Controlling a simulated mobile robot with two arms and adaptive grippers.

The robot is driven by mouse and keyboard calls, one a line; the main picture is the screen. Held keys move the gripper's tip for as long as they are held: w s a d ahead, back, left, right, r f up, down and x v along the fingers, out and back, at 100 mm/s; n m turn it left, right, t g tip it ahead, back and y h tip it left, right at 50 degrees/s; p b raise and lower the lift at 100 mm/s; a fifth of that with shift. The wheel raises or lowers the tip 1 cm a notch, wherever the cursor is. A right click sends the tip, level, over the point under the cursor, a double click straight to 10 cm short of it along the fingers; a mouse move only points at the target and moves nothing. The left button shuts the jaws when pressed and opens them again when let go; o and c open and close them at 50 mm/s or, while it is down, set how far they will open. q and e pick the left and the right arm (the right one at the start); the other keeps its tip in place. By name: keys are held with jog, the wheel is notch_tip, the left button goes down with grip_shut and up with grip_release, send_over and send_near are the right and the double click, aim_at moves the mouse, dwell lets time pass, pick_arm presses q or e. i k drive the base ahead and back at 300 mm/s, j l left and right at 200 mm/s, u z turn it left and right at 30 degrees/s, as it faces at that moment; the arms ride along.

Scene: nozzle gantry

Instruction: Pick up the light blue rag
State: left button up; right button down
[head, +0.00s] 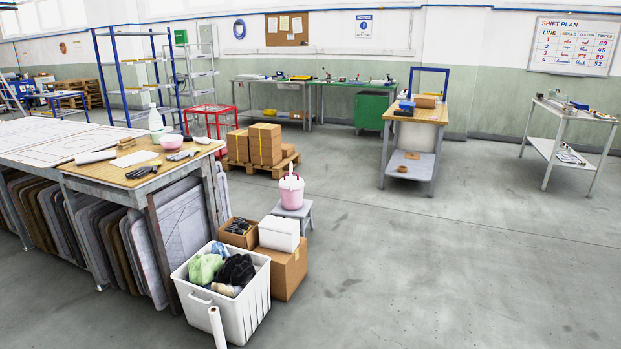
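A light blue cloth (219,249) shows in the head view at the back of a white bin (243,315), at the lower left. Only a small part of it is visible, behind and between a light green cloth (205,269) and a black cloth (237,270). Their folds hide the rest. The bin stands on the floor beside the near end of a wooden-topped table. Neither of my grippers is in view.
A white roll (217,326) stands upright against the bin's front. Cardboard boxes (287,270), a white container (279,233) and a stool with a pink bucket (291,191) stand behind. The table (110,174) holding upright panels borders the left. Open floor (430,270) lies to the right.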

aim_at(219, 247)
jog(key=i, duration=2.2)
